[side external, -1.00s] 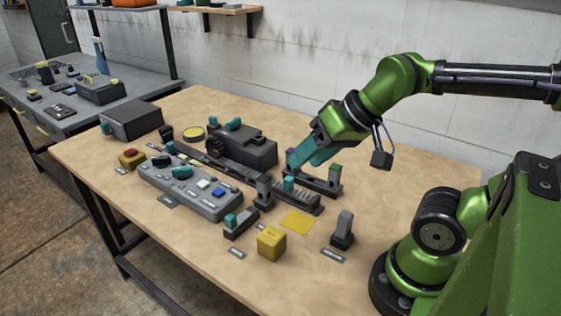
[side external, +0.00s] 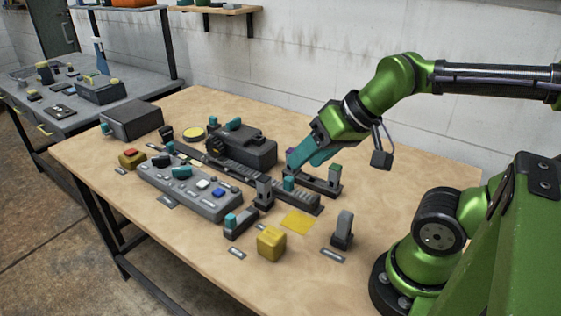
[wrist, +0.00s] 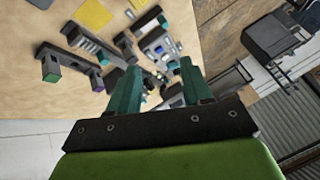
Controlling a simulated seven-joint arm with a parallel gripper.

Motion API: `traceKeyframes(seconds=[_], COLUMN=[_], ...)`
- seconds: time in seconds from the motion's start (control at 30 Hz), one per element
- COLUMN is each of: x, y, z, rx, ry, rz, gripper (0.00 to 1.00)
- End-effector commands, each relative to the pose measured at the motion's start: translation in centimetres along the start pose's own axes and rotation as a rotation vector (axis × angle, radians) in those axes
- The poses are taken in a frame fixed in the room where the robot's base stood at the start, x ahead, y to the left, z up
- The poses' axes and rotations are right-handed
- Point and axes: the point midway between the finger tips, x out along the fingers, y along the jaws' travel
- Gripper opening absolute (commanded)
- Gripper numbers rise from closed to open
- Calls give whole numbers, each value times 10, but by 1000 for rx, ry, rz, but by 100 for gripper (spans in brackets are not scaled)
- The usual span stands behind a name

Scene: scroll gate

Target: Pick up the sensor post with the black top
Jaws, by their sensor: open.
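Two grey posts are candidates for the sensor post. One lone grey post (side external: 343,228) with a dark, slanted top stands on a dark base at the front right. Another grey post (side external: 263,190) with a darkish top stands beside the conveyor. I cannot tell which top is black. My gripper (side external: 292,167) has teal fingers, is open and empty, and hangs near a dark bar with a purple-topped post (side external: 291,154) and a green-topped post (side external: 335,173). In the wrist view my gripper (wrist: 157,72) points over the table, with the green-topped (wrist: 51,76) and purple-topped (wrist: 98,86) posts to its left.
A yellow cube (side external: 271,242) and a flat yellow pad (side external: 297,222) lie in front. A teal-topped block (side external: 231,222), a grey button panel (side external: 190,188), a conveyor (side external: 240,177) and a dark machine (side external: 248,148) crowd the middle.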

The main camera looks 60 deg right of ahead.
Motion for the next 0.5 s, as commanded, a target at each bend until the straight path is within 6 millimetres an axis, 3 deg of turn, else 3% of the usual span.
traceKeyframes(seconds=[0.07, 0.33, 0.5], x=[0, 0, 16], y=[0, 0, 5], z=[0, 0, -4], rx=[0, 1, 21], ry=[0, -2, -63], rz=[0, 1, 34], gripper=[61, 62, 62])
